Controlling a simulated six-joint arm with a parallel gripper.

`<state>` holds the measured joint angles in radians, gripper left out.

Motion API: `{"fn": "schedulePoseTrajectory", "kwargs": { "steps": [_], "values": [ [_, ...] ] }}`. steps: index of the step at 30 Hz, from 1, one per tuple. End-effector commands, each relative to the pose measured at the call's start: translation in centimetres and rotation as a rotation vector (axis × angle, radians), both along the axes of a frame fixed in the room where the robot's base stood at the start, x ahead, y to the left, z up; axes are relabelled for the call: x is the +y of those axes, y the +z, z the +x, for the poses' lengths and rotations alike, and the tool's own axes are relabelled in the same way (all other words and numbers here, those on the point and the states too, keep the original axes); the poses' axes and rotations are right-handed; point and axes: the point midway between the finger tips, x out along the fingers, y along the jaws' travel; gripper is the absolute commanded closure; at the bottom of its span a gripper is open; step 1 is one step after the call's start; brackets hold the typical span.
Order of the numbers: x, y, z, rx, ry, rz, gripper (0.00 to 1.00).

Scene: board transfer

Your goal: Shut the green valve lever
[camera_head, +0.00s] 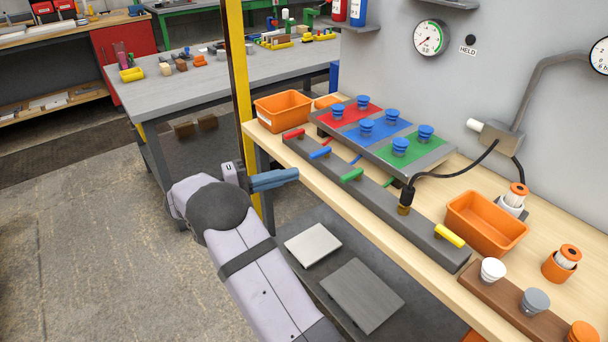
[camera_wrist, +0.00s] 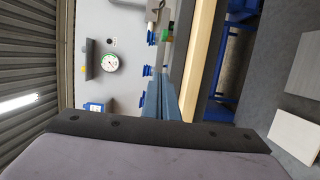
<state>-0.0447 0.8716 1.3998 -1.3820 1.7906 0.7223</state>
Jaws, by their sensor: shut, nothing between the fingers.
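The green valve lever (camera_head: 352,174) sits on a long dark grey bar (camera_head: 395,211) along the bench's front edge. Its handle lies across the bar, like the red lever (camera_head: 293,133) and blue lever (camera_head: 320,153). The yellow lever (camera_head: 449,236) lies along the bar. My gripper (camera_head: 296,173) is shut and empty, to the left of the green lever in the head view and apart from it. In the wrist view its blue fingers (camera_wrist: 166,97) hide part of the bench. A small green patch (camera_wrist: 167,49) shows beyond them; I cannot tell whether it is the lever.
Behind the bar is a board with red, blue and green fields (camera_head: 436,155) and blue knobs. Orange bins (camera_head: 485,236) stand on the bench.

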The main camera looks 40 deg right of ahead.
Motion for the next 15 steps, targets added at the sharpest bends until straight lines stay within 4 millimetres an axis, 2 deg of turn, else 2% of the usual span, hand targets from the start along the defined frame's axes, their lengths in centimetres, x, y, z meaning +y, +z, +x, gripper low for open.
{"fn": "schedulePoseTrajectory", "kwargs": {
  "steps": [5, 15],
  "values": [
    [-2.0, 0.2, -0.6, 0.001, -0.004, 0.001, 1.00],
    [-8.2, 0.2, -2.2, 0.002, -0.005, 0.000, 1.00]
  ]
}}
